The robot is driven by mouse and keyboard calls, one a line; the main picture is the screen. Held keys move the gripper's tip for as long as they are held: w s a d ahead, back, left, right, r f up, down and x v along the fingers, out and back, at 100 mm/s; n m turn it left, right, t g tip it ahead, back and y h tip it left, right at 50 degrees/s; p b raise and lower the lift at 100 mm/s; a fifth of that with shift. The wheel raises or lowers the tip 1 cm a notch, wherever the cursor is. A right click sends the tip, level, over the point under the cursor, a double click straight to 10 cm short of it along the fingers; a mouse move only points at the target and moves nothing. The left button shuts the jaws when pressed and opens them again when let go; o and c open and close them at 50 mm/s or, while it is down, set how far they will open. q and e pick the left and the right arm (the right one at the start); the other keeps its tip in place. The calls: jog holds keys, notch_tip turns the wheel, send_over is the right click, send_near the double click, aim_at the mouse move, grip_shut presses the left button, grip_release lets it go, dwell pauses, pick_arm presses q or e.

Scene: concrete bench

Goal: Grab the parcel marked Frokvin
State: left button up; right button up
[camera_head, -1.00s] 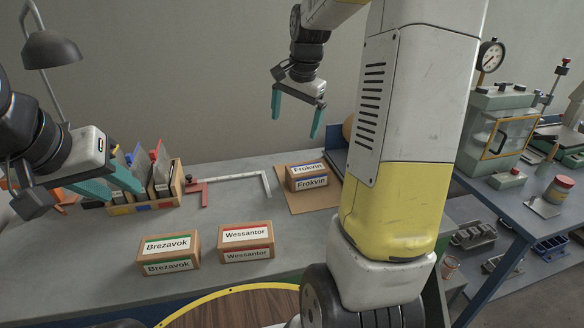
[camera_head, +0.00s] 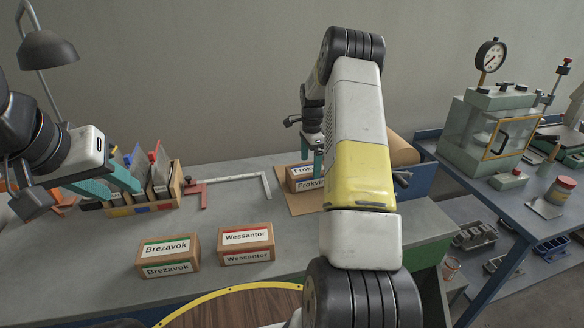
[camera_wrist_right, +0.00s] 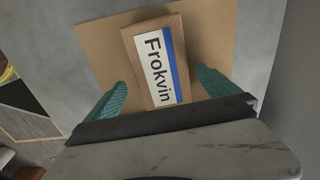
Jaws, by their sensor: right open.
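The parcel marked Frokvin (camera_head: 300,181) is a brown box with a white label and blue stripe, on a flat cardboard sheet (camera_head: 298,204) at the back of the bench. My right arm hides part of it in the head view. In the right wrist view the parcel (camera_wrist_right: 158,60) lies between the two teal fingers of my right gripper (camera_wrist_right: 160,92), which is open, with a gap on each side. My left gripper (camera_head: 112,185) is over the file rack at the left; its fingers overlap in view, so its opening is unclear.
Parcels marked Brezavok (camera_head: 168,256) and Wessantor (camera_head: 246,243) stand at the front of the bench. A wooden rack (camera_head: 150,205) is under my left gripper. A white and red square (camera_head: 240,182) lies behind. A blue bin (camera_head: 415,178) stands to the right.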

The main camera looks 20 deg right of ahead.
aim_at(308, 169)
jog(key=f, duration=0.5)
jog(key=shift+w+a, duration=0.15)
jog(key=shift+a, duration=0.2)
jog(key=shift+r, duration=0.15)
jog(key=c, duration=1.9)
